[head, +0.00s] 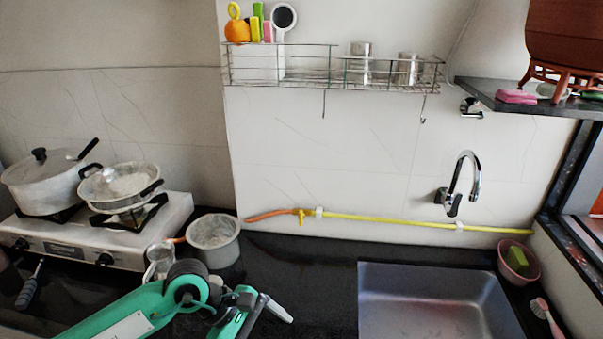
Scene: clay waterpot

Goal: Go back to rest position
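My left arm comes in from the bottom left in green. Its gripper (268,318) is over the dark counter, left of the sink. Its two fingers spread apart, one toward the lower right and one downward, with nothing visible between them. The lower finger runs to the bottom edge of the picture. My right gripper is out of view. The brown clay waterpot (567,36) sits on a reddish-brown stand (563,77) on the dark corner shelf (500,97) at the upper right. The top of the pot is cut off.
A stove (172,225) with a lidded pot (45,187) and a pan (118,186) is at left. A grey pot (214,241) stands just beyond my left arm. A sink (430,305), tap (464,180) and pink bowl (519,262) are at right. A wire rack (300,72) hangs above.

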